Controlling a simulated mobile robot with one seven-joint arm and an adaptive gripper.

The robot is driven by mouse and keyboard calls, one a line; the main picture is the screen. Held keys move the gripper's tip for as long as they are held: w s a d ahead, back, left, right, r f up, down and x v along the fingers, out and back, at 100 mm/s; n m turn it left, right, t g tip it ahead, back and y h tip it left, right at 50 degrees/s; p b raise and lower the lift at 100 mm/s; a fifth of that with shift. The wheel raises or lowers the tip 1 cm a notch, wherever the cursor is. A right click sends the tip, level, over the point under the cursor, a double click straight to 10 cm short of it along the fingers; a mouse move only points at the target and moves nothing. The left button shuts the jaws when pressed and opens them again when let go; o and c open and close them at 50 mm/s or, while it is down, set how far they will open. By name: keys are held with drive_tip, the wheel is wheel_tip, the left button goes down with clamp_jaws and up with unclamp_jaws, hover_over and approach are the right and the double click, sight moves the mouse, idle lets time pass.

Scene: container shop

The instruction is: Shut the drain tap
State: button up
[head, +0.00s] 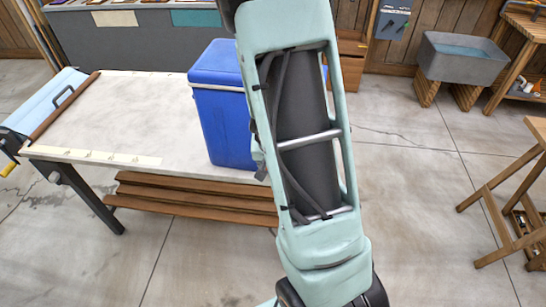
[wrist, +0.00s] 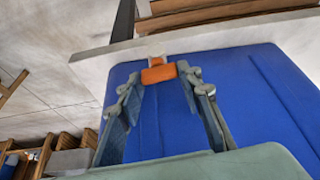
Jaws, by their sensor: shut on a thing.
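A blue cooler box (head: 222,125) with a blue lid stands on the right end of a pale-topped table in the head view. Its blue wall (wrist: 265,95) fills much of the wrist view. An orange drain tap (wrist: 158,74) with a small pale piece at its far end sits near the edge of that wall. My gripper (wrist: 160,76) is shut on the orange tap, with one fingertip at each side of it. In the head view my arm hides the cooler's right side, and neither the gripper nor the tap shows.
The pale table (head: 130,115) is mostly bare left of the cooler, with a labelled strip along its front edge. Wooden slats (head: 190,198) run below it. A grey basin (head: 462,58) and a wooden trestle (head: 512,200) stand to the right, with open floor between.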

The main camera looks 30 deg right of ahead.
drive_tip(key=shift+a+r+m+p, duration=0.1)
drive_tip(key=shift+r+m+p, duration=0.1)
drive_tip(key=shift+m+p, duration=0.45)
drive_tip(key=shift+f+h+p, duration=0.2)
drive_tip(key=shift+h+p, duration=0.1)
drive_tip(key=shift+p, duration=0.05)
drive_tip(key=shift+m, duration=0.25)
drive_tip(key=o, duration=0.9)
drive_tip(key=v, duration=1.2)
